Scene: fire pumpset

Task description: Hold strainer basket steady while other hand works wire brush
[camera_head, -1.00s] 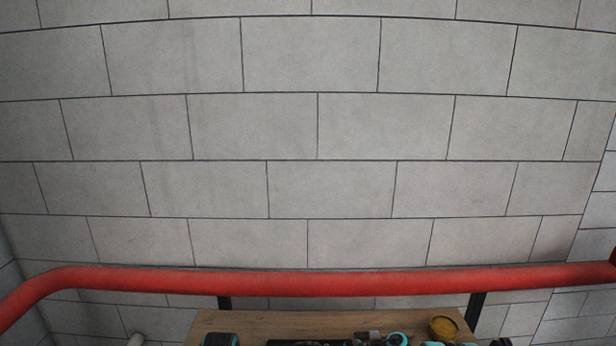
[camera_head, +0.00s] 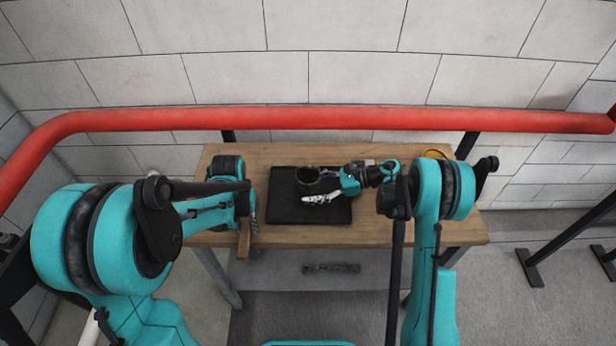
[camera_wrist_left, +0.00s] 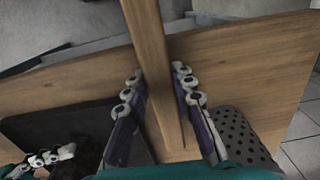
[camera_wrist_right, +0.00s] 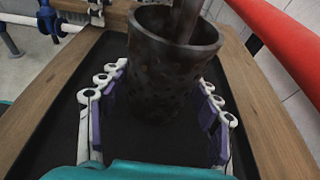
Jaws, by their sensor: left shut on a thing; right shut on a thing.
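The dark, perforated strainer basket (camera_head: 308,175) stands on the black mat (camera_head: 285,212). My right gripper (camera_head: 322,190) is shut on it; in the right wrist view the white and purple fingers (camera_wrist_right: 158,105) flank the basket (camera_wrist_right: 165,70). A dark rod-like piece rises from the basket's mouth. The wire brush's wooden handle (camera_head: 243,240) is at the table's front left. My left gripper (camera_head: 246,218) is shut on it; in the left wrist view the fingers (camera_wrist_left: 160,90) sit either side of the handle (camera_wrist_left: 150,50). I cannot make out the bristles.
The wooden table (camera_head: 400,232) has bare wood right of the mat. A yellow-filled bowl (camera_head: 437,154) sits at its back right, partly hidden by my right arm. A red pipe (camera_head: 310,120) runs along the wall behind. A grey perforated piece (camera_wrist_left: 240,135) lies beside the handle.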

